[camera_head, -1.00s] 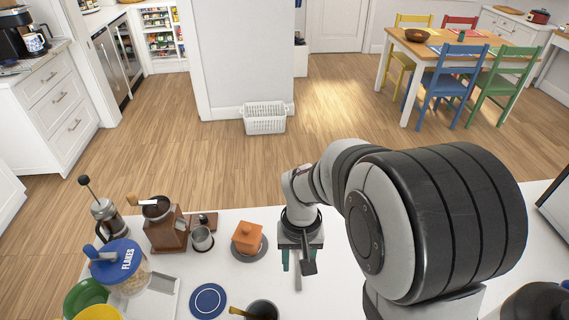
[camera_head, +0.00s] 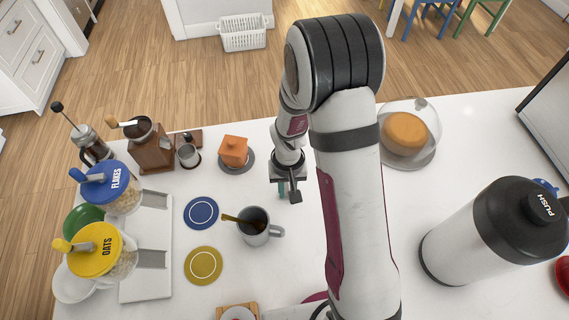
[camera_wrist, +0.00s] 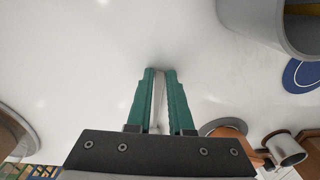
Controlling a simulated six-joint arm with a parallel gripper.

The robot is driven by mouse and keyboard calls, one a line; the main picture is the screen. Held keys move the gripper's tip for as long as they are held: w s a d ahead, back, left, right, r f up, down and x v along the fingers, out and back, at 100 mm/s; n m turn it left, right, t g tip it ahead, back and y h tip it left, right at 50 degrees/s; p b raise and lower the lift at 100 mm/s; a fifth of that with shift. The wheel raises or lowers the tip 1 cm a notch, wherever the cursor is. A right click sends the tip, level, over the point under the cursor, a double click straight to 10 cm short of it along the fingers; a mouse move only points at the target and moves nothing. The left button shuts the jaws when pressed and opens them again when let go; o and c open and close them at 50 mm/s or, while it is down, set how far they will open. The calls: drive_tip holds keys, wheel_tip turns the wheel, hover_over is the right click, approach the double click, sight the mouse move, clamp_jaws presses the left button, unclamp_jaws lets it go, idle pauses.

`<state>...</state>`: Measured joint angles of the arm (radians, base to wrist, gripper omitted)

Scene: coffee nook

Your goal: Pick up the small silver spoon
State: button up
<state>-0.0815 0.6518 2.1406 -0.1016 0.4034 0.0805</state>
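The small silver spoon shows only as a thin pale strip (camera_wrist: 157,100) between the teal fingers in the wrist view. In the head view it is hidden behind my gripper. My gripper (camera_head: 288,190) points down, low over the white counter, right of the orange block. In the wrist view, the fingers of my gripper (camera_wrist: 161,73) stand a narrow gap apart, one on each side of the strip. A little room seems to show beside the strip, so I see no clear grip on it.
A grey mug (camera_head: 262,233) with a gold-coloured handle in it stands in front of my gripper. The orange block (camera_head: 233,149) on a dark saucer is to the left. A glass cake dome (camera_head: 412,120) and a large push-top flask (camera_head: 490,235) stand right. The counter around the fingers is clear.

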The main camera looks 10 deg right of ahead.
clamp_jaws()
